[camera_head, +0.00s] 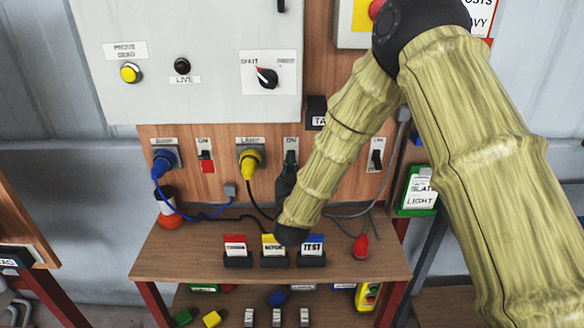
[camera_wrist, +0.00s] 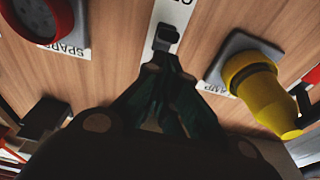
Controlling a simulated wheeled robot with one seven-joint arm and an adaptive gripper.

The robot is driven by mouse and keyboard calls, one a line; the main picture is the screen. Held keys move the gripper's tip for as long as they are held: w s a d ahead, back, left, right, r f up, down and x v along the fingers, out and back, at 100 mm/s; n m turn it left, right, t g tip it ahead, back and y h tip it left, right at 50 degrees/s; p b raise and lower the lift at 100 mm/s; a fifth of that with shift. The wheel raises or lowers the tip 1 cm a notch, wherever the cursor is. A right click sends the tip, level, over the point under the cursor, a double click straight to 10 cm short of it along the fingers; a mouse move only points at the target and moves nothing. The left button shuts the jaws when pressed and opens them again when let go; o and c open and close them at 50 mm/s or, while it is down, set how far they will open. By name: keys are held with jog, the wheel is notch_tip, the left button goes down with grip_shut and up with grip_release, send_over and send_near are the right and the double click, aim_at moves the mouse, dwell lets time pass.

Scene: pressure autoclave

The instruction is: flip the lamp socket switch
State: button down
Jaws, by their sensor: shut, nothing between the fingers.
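The lamp socket, with a yellow plug (camera_head: 251,158) in it, is on the wooden panel under a LAMP label. Its switch plate (camera_head: 291,142), marked ON, is just to the right, with the lever mostly hidden by my gripper. My gripper (camera_head: 289,160) is shut and empty, its fingertips at the lower part of this plate. In the wrist view the picture is turned over: the black switch lever (camera_wrist: 167,38) stands right at the tips of my gripper (camera_wrist: 164,58), and the yellow plug (camera_wrist: 262,92) is to the right. I cannot tell whether tips and lever touch.
A blue plug (camera_head: 163,160) and a red switch (camera_head: 206,161) are to the left. Another switch (camera_head: 377,155) is to the right. A red round socket (camera_wrist: 42,15) shows in the wrist view. Below, a shelf (camera_head: 180,258) bears several label cards and a red bulb-shaped thing (camera_head: 361,246).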

jog(key=s+f+b, duration=0.1)
jog(key=s+f, duration=0.2)
jog(key=s, duration=0.5)
jog(key=shift+s, duration=0.4)
dwell(0.5)
